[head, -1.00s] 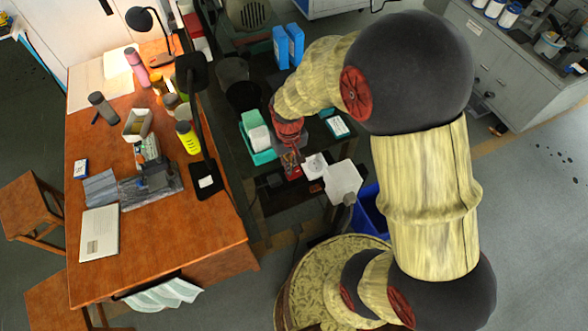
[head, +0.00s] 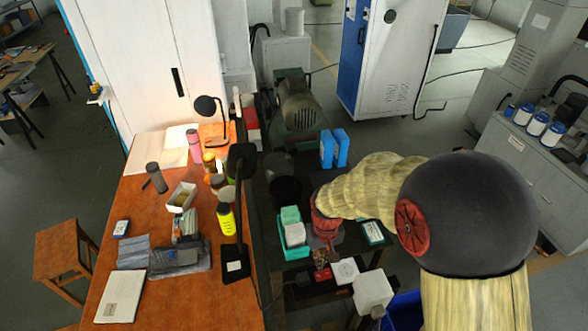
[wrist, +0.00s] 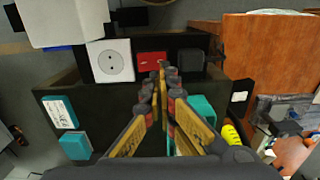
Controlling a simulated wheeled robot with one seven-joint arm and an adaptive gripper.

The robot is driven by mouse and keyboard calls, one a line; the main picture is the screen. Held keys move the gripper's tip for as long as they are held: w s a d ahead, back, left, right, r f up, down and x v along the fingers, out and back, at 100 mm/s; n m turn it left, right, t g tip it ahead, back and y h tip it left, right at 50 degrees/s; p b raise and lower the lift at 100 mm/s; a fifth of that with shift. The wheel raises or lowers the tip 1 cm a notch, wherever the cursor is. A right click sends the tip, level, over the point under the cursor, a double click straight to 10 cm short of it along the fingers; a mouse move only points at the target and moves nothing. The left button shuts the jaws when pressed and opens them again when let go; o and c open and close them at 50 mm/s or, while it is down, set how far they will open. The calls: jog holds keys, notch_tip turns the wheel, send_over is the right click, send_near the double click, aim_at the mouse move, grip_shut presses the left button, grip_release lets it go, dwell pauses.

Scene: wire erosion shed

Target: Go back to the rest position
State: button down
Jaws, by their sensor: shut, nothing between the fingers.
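My gripper (wrist: 163,75) is shut, with its fingertips together and nothing between them in the wrist view. In the head view my gripper (head: 321,262) hangs at the end of my arm, pointing down over the dark bench. Near it are a red block (wrist: 152,62) and a white socket plate (wrist: 110,61). I cannot tell from these views how high the fingertips are above the bench.
A teal tray (head: 292,252) with a white block stands left of my gripper. A white box (head: 373,291) stands to the right. Grey floor (head: 450,120) lies open behind.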

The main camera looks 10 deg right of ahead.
jog(key=s+r+t+b, duration=0.5)
jog(key=s+r+b, duration=0.8)
jog(key=s+r, duration=0.1)
jog(key=shift+r+t, duration=0.3)
jog(key=shift+d, duration=0.1)
dwell(0.7)
